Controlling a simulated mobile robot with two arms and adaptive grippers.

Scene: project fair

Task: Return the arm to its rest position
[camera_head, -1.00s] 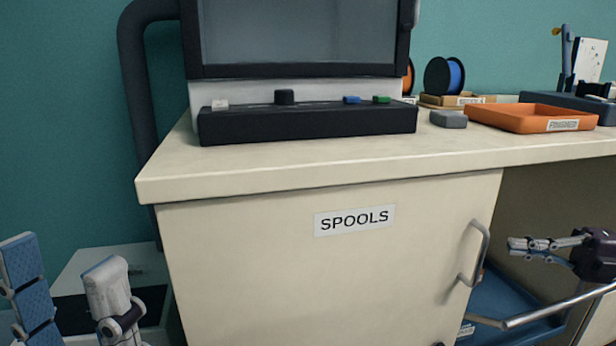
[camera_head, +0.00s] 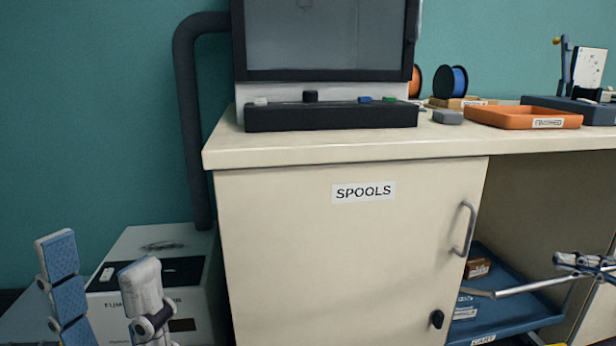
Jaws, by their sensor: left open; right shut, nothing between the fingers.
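My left gripper (camera_head: 103,292) is at the lower left. Its two finger pads stand upright and apart, with nothing between them, in front of a white box-shaped unit on the floor. My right gripper (camera_head: 580,262) is at the right edge, pointing left with its fingers together and empty. It is in front of the open bay under the worktop, near the handle bar of a blue cart. Much of both arms is outside the view.
A cabinet labelled SPOOLS (camera_head: 330,260) stands shut in the middle, with a metal handle (camera_head: 464,228). The worktop (camera_head: 300,150) carries a machine and an orange tray (camera_head: 500,119). A blue cart (camera_head: 530,308) is at lower right. The white unit (camera_head: 150,240) stands left of the cabinet.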

